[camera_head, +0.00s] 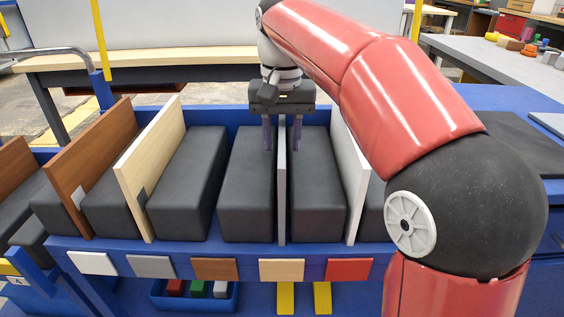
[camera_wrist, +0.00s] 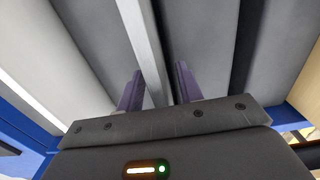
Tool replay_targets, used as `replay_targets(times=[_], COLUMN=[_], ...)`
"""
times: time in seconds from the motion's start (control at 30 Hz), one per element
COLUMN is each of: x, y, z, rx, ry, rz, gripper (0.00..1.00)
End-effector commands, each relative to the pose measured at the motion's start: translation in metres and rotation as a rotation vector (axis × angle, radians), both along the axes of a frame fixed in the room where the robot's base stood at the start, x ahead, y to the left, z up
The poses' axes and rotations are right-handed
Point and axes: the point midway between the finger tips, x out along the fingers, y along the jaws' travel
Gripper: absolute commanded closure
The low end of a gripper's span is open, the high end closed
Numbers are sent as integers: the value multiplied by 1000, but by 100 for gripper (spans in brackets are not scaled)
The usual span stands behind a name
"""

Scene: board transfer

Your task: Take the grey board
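The grey board (camera_head: 282,196) stands upright on edge between two dark padded blocks in the blue rack. In the wrist view the grey board (camera_wrist: 142,45) runs between my two purple fingers. My gripper (camera_head: 283,135) is over the far part of this board, pointing down, with one finger on each side. The gripper (camera_wrist: 158,85) is open. The wrist view shows a gap between the board and the right finger, while the left finger is close to the board; I cannot tell whether it touches.
A white board (camera_head: 352,180) stands to the right, partly behind my red arm. A light wood board (camera_head: 150,165) and a brown board (camera_head: 92,165) stand to the left. Dark blocks (camera_head: 187,185) fill the spaces between. Coloured tags line the blue rack's front edge (camera_head: 255,267).

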Motion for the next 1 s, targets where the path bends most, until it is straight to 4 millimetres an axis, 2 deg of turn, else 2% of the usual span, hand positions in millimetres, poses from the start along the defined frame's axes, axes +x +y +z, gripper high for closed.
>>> replay_targets(times=[0.07, 0.33, 1.0], x=[0, 0, 0], y=[0, 0, 0], z=[0, 0, 0], rx=[0, 0, 0], ry=[0, 0, 0], rz=[0, 0, 0], gripper=[66, 100, 100])
